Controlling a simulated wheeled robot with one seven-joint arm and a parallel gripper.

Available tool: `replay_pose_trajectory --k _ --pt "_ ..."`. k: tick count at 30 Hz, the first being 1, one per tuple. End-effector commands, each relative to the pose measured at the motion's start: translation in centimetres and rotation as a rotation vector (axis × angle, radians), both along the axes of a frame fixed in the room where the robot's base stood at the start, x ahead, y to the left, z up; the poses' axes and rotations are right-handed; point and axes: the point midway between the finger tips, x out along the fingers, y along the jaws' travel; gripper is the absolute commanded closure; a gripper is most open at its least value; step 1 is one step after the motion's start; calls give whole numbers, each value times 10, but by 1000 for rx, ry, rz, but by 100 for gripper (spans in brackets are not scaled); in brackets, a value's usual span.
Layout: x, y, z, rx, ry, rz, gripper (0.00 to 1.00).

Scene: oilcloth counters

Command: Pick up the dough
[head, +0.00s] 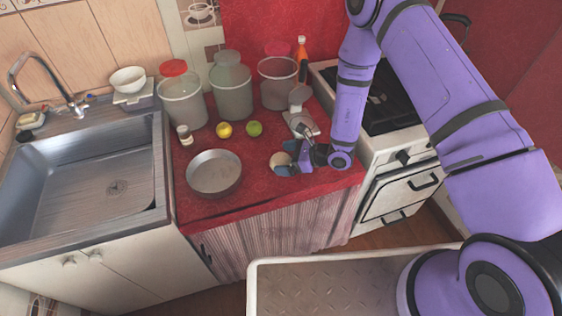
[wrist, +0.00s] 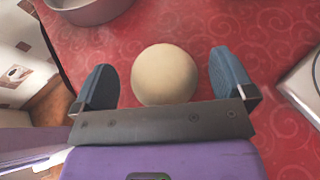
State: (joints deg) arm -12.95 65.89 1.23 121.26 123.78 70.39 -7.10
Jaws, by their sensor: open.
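The dough (head: 279,160) is a pale beige ball on the red oilcloth counter, near its front edge in the head view. In the wrist view the dough (wrist: 164,75) lies between the two blue-grey fingers of my gripper (wrist: 168,80). The fingers are apart, with a visible gap of red cloth on each side of the dough. In the head view my gripper (head: 284,159) is low at the counter, around the dough, and partly hides it.
A round metal pan (head: 214,173) stands left of the dough. A yellow fruit (head: 224,130), a green fruit (head: 254,128) and a small shaker (head: 185,135) lie behind. A kitchen scale (head: 301,121) is close behind my gripper. Large jars (head: 231,90) line the back; the stove (head: 385,140) is right.

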Motion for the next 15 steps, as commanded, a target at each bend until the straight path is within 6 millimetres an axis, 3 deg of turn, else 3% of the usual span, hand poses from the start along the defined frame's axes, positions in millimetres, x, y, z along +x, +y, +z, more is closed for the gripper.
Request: replay_pose_trajectory --k 9,15 --pt "2 8 -4 0 0 0 2" --pt "2 8 -3 0 0 0 46"
